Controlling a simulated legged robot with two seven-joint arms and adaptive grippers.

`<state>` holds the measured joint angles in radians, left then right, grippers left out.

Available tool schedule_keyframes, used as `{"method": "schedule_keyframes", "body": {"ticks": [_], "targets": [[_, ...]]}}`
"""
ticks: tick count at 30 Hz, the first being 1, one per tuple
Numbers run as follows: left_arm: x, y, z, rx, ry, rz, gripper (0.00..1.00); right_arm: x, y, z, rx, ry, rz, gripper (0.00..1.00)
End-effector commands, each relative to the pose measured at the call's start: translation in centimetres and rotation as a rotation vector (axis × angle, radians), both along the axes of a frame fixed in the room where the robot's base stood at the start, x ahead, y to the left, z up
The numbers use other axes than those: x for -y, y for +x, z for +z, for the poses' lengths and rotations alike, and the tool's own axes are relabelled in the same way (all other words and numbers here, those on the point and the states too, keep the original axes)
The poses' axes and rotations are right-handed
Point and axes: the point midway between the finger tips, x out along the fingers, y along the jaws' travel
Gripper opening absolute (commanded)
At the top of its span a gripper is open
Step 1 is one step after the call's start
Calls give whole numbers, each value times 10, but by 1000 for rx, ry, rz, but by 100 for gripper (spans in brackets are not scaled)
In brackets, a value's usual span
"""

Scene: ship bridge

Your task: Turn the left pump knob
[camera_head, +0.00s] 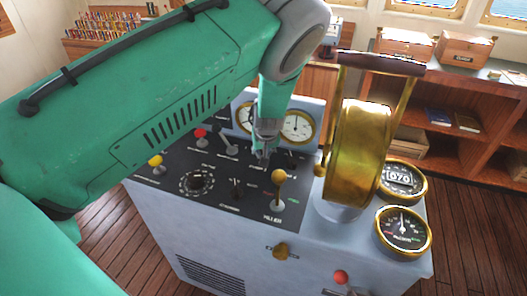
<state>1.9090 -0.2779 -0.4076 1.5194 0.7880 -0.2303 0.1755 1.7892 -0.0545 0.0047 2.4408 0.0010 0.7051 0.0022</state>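A console with a black control panel (222,204) stands in front of me. A round black knob (198,181) with a ring of marks sits at the panel's front left. A smaller black control (237,188) is to its right. The labels are too small to read, so I cannot tell which is the left pump knob. My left arm comes in from the left and covers part of the panel's back. My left gripper (264,150) points down over the panel's back middle, behind and right of the round knob. Its finger opening is too small to tell. My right gripper is out of view.
Yellow-tipped levers (278,176) (156,161) and a red-tipped lever (200,134) rise from the panel. A large brass telegraph (358,150) stands right of it, beside round gauges (403,229). A red knob (340,277) is at the lower front. Shelves (460,120) stand behind.

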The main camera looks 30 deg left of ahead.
Motion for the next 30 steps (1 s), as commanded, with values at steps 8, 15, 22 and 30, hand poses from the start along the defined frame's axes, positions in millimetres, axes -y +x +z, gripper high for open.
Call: {"method": "schedule_keyframes", "body": {"ticks": [8, 15, 22, 30], "targets": [[2, 2, 0, 4, -1, 24, 0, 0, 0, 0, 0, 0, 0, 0], [2, 2, 0, 5, -2, 25, 0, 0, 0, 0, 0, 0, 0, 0], [1, 1, 1, 4, -2, 25, 32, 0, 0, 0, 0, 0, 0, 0], [3, -2, 8, 4, -1, 24, 32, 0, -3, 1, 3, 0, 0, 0]]}}
